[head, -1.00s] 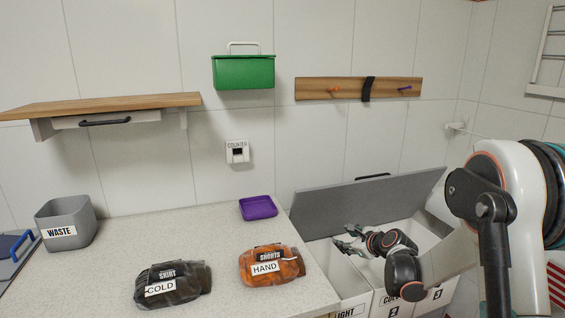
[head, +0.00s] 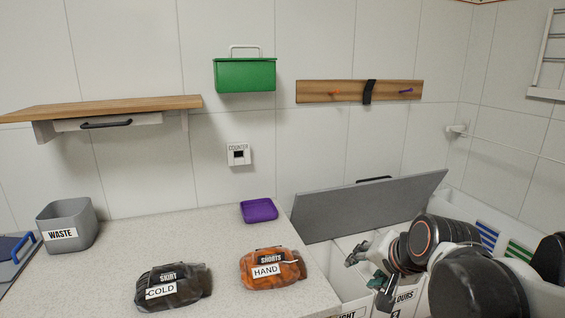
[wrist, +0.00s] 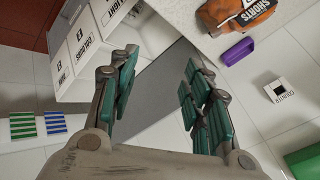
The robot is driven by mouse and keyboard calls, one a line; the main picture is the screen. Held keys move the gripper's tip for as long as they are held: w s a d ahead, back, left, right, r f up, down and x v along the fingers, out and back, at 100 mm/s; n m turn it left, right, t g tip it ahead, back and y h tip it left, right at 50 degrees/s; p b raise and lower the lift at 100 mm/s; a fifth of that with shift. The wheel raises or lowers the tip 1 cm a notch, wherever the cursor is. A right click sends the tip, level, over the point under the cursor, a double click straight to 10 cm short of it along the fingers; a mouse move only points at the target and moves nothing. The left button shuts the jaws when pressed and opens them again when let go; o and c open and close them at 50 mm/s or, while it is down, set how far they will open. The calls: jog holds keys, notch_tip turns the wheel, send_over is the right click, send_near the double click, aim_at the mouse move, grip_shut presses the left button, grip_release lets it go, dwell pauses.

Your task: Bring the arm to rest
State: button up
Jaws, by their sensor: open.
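My gripper (head: 368,270) is at the right in the head view, over the white bins beside the counter and in front of the raised grey lid. My arm is folded low at the right and hides part of the bins.
The grey lid (head: 350,209) stands tilted up behind the labelled bins (head: 346,309). A green box (head: 245,76) hangs on the wall.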

jog(key=s+d+f+n+h, duration=0.1)
jog(key=s+n, duration=0.3)
jog(key=s, duration=0.3)
jog(key=s+f+n+g, duration=0.1)
jog(key=s+n, duration=0.3)
jog(key=s, duration=0.4)
jog(key=shift+d+f+h, duration=0.3)
jog(key=shift+d+h, duration=0.1)
